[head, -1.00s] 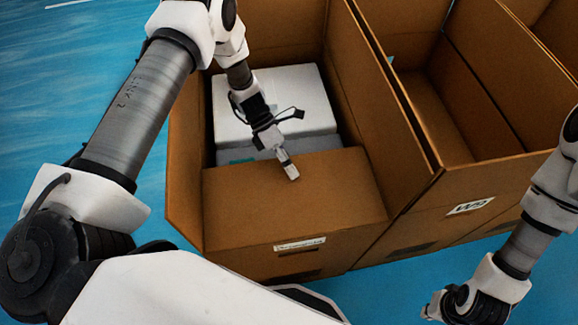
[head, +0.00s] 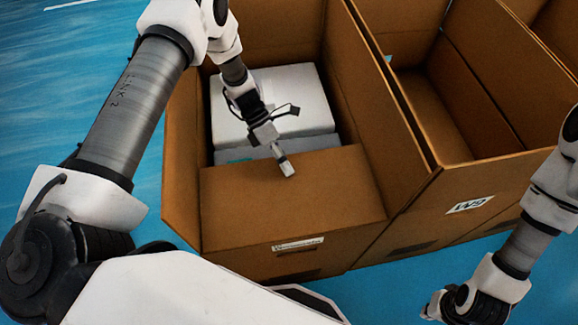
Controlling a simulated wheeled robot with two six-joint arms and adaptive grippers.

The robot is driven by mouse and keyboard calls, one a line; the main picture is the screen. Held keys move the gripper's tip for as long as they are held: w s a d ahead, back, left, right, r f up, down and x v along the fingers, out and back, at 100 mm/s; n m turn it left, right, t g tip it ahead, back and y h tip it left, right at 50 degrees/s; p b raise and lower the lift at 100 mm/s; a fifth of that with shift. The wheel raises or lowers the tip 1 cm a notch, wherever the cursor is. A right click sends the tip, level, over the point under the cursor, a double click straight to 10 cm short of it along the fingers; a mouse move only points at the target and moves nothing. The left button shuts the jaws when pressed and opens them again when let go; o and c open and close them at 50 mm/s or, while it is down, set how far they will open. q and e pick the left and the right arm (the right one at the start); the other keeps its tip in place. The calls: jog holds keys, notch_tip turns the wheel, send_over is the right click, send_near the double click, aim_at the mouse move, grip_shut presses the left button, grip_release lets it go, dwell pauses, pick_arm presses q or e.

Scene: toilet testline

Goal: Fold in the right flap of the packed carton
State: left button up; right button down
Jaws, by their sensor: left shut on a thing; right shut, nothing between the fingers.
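The packed carton (head: 350,247) is open at the front left, with white packed items (head: 300,95) inside. Its near flap (head: 290,205) leans inward over the contents. Its right flap (head: 375,110) stands up beside the neighbouring box, and the left flap (head: 181,150) is also raised. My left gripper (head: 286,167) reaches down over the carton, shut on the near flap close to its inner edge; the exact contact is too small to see. My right gripper (head: 432,309) is shut and empty, low at the right, apart from the carton.
The blue floor (head: 70,110) is clear at the left and in front.

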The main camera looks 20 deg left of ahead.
pick_arm(q)
jog(key=v, duration=0.5)
jog(key=shift+a+r, duration=0.15)
jog(key=shift+w+a+r, duration=0.25)
jog(key=shift+a+r, duration=0.05)
jog(key=shift+r, duration=0.15)
jog(key=shift+r, duration=0.1)
